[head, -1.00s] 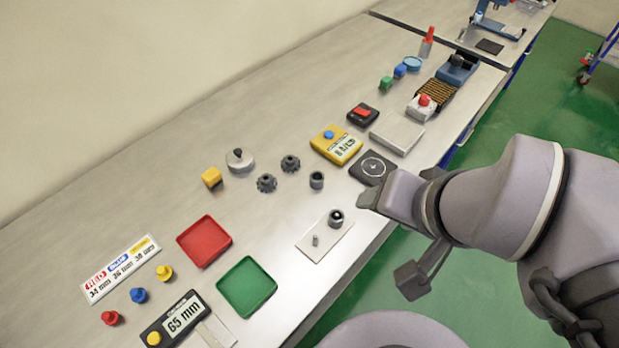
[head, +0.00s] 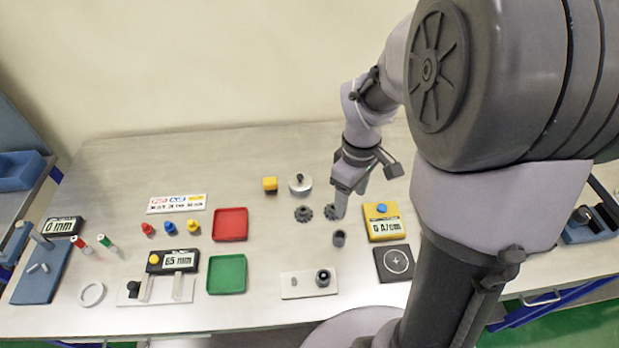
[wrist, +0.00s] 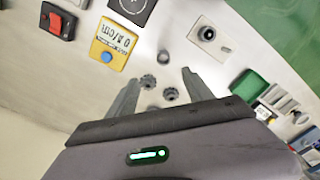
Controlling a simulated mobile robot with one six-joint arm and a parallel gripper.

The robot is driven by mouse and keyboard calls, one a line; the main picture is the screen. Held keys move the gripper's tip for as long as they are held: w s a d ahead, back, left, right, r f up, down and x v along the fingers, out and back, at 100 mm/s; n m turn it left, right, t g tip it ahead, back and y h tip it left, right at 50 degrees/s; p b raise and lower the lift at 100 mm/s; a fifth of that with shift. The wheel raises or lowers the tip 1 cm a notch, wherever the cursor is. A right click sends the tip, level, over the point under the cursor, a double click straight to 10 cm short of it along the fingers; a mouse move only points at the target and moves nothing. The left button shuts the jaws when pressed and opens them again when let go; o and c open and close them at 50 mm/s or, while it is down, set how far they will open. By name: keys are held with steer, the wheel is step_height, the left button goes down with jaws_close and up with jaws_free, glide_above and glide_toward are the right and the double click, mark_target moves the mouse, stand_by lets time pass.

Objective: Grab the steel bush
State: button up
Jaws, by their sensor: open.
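A small grey hollow metal cylinder, seemingly the steel bush (head: 339,238), stands upright on the bench; it also shows in the wrist view (wrist: 163,57). A similar dark ring-shaped part (head: 323,278) sits on a white plate (head: 295,287) beside a small pin. My gripper (head: 341,213) is open and empty, pointing down just behind the loose cylinder. In the wrist view its fingers (wrist: 160,77) are spread to either side of two dark gears (wrist: 148,82) (wrist: 171,94), with the cylinder beyond the tips. Contact cannot be told.
A yellow meter (head: 384,222) and a black pad with a circle (head: 394,263) stand close on the right. Red (head: 230,225) and green (head: 227,274) trays are on the left.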

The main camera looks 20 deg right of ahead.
steer(key=b, duration=0.4)
glide_above(340, 235)
steer(key=s, duration=0.1)
steer(key=f, duration=1.1)
steer(key=shift+s+f, duration=0.2)
steer(key=f+b, duration=0.1)
steer(key=f, duration=0.1)
steer(key=f+b, duration=0.2)
steer(key=f, duration=0.1)
steer(key=shift+w+a+f, duration=0.25)
steer(key=shift+a+f, duration=0.1)
steer(key=shift+a, duration=0.05)
steer(key=shift+r, duration=0.1)
jaws_close()
